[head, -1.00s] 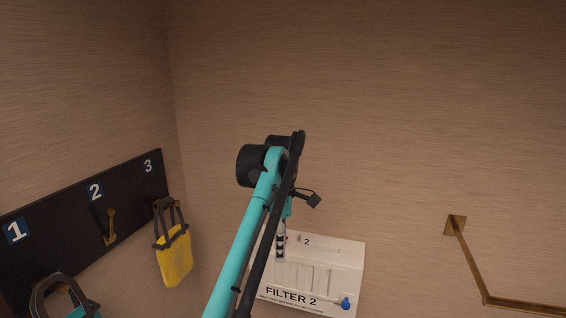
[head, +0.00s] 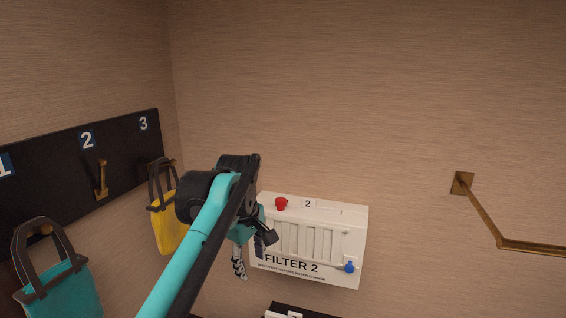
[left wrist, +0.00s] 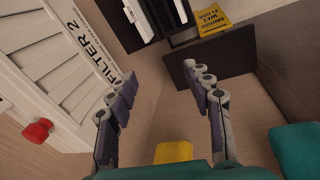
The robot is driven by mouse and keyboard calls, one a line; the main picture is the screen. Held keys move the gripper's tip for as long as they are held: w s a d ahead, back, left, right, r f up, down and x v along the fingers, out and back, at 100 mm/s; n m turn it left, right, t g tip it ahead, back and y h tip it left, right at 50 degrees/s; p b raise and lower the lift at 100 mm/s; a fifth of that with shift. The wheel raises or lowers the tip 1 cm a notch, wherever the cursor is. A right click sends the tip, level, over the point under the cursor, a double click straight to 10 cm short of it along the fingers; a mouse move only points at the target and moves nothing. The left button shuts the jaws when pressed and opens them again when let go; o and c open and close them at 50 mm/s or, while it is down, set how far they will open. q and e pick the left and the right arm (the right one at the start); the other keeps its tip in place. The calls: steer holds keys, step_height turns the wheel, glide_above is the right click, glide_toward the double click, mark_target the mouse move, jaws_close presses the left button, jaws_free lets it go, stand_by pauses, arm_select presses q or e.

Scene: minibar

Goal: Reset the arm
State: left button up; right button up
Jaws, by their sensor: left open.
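My left arm comes in from the lower left in the head view. My left gripper (head: 240,266) hangs at its end, in front of the left edge of the white FILTER 2 box (head: 312,222). In the left wrist view the two fingers of the left gripper (left wrist: 158,108) are spread wide with nothing between them. The FILTER 2 box (left wrist: 62,50) lies to the left of the fingers there, apart from them. My right gripper is in neither view.
A black hook board (head: 60,160) on the left wall has numbered brass hooks. A yellow bag (head: 166,230) hangs near hook 3, partly behind my arm. A teal bag (head: 62,292) hangs lower left. The filter has red (head: 281,204) and blue (head: 349,267) knobs. A brass rail (head: 482,218) is right.

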arm_select(q)
steer(key=s+a+f+m+t+b, duration=0.1)
steer(key=s+a+f+m+b, duration=0.2)
steer(key=s+f+b, duration=0.4)
steer(key=s+a+f+m+t+b, duration=0.2)
steer(key=s+a+f+m+b, duration=0.2)
steer(key=f, duration=2)
steer(key=s+a+f+m+t+b, duration=0.1)
steer(key=s+a+f+m+b, duration=0.2)
steer(key=s+f+b, duration=0.6)
step_height(320, 180, down, 6)
steer(key=m+b, duration=0.1)
steer(key=b, duration=0.3)
steer(key=shift+s+a+f+m+t, duration=0.15)
steer(key=shift+s+f+m+t, duration=0.1)
steer(key=shift+s+m+t, duration=0.15)
